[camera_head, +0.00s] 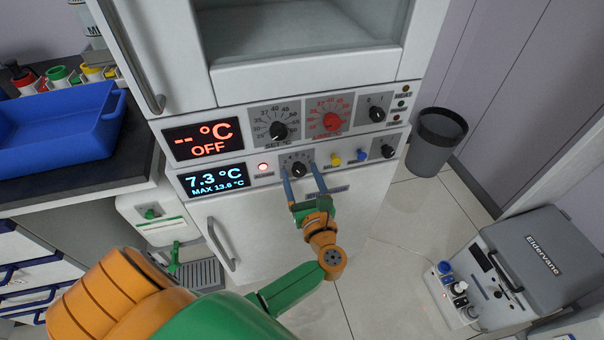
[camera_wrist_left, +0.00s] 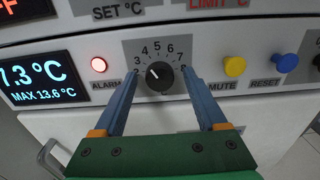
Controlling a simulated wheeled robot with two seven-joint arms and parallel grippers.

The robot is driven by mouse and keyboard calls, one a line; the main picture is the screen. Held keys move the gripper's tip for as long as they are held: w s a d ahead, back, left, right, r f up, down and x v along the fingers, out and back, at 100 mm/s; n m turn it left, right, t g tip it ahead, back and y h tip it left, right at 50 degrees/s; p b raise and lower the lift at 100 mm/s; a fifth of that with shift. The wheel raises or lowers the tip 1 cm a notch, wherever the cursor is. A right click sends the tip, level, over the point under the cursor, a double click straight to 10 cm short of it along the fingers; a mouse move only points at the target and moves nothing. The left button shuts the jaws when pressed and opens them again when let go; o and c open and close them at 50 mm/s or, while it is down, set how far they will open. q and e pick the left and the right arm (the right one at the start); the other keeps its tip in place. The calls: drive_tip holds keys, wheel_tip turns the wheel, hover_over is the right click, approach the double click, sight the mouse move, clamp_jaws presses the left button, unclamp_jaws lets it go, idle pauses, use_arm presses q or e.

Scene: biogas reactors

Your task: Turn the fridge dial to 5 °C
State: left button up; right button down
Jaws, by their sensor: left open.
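The fridge dial (camera_head: 299,169) is a round black knob on the lower strip of the white cabinet's panel. In the left wrist view the dial (camera_wrist_left: 159,76) has a white mark pointing to the upper left, toward about 3 on its printed scale. My left gripper (camera_head: 299,173) is open, with its two blue fingers on either side of the dial. In the left wrist view the gripper (camera_wrist_left: 160,82) shows gaps between both fingers and the knob. The fridge display (camera_head: 214,181) reads 7.3 °C, MAX 13.6 °C. My right gripper is not in view.
A lit red alarm lamp (camera_wrist_left: 99,65) is left of the dial. A yellow mute button (camera_wrist_left: 234,66) and blue reset button (camera_wrist_left: 285,67) are to the right. Above sit a black set dial (camera_head: 279,131) and a red limit dial (camera_head: 331,122). The upper display (camera_head: 202,139) reads OFF.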

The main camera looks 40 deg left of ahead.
use_arm(q)
clamp_jaws()
drive_tip(key=shift+s+m+p, duration=0.1)
drive_tip(key=shift+m+p, duration=0.35)
drive_tip(key=shift+m, duration=2.65)
unclamp_jaws()
